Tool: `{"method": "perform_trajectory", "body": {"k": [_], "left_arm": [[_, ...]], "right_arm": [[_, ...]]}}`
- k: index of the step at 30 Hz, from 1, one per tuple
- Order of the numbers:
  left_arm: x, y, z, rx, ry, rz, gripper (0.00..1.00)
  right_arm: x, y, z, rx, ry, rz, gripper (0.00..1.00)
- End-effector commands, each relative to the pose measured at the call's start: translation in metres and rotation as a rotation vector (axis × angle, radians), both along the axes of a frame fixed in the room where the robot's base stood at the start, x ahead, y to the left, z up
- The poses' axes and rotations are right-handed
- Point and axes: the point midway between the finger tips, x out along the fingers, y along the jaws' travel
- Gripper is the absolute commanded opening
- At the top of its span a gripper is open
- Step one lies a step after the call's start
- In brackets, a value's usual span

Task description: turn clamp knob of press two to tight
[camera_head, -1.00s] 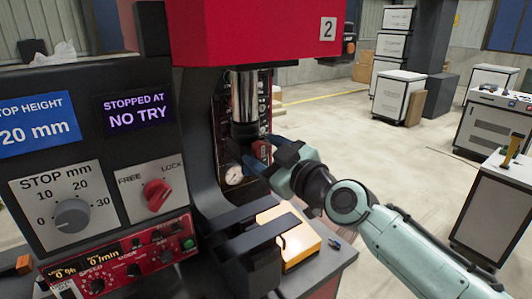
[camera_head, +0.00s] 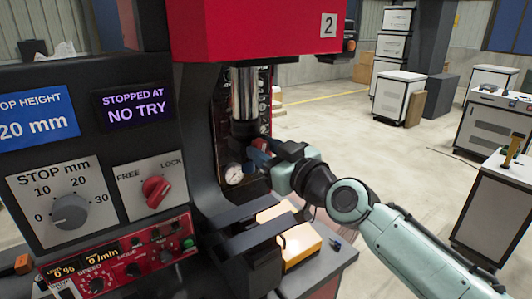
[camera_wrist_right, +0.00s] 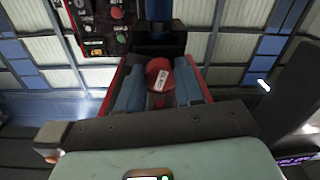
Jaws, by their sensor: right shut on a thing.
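Press two (camera_head: 270,30) has a red head with a number 2 plate and a steel ram (camera_head: 244,95) below it. My right gripper (camera_head: 258,156) reaches in from the right, just below the ram. In the right wrist view, its blue-padded fingers (camera_wrist_right: 160,90) are shut on the red clamp knob (camera_wrist_right: 159,76), one on each side. The knob has a small white label on its face. In the head view the gripper mostly hides the knob. My left gripper is not in view.
A control panel at the left has a STOP mm dial (camera_head: 69,211), a red FREE/LOCK knob (camera_head: 156,191) and a screen (camera_head: 134,105) reading STOPPED AT NO TRY. A round gauge (camera_head: 234,173) sits beside the gripper. A yellow block (camera_head: 302,243) lies below.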

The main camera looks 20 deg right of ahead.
Motion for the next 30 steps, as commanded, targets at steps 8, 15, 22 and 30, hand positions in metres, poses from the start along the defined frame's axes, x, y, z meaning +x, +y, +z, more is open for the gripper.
{"method": "perform_trajectory", "body": {"k": [8,15,22,30], "left_arm": [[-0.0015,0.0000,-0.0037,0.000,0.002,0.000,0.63],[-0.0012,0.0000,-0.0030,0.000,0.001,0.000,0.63],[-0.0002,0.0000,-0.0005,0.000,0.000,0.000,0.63],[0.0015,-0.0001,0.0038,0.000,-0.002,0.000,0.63]], "right_arm": [[-0.0001,0.0000,-0.0004,0.249,0.089,-0.002,0.05],[-0.0003,0.0005,0.0002,0.463,0.167,-0.001,0.05],[-0.0005,0.0011,0.0005,0.669,0.242,-0.001,0.05],[-0.0006,0.0016,0.0009,0.903,0.326,-0.001,0.05]]}}
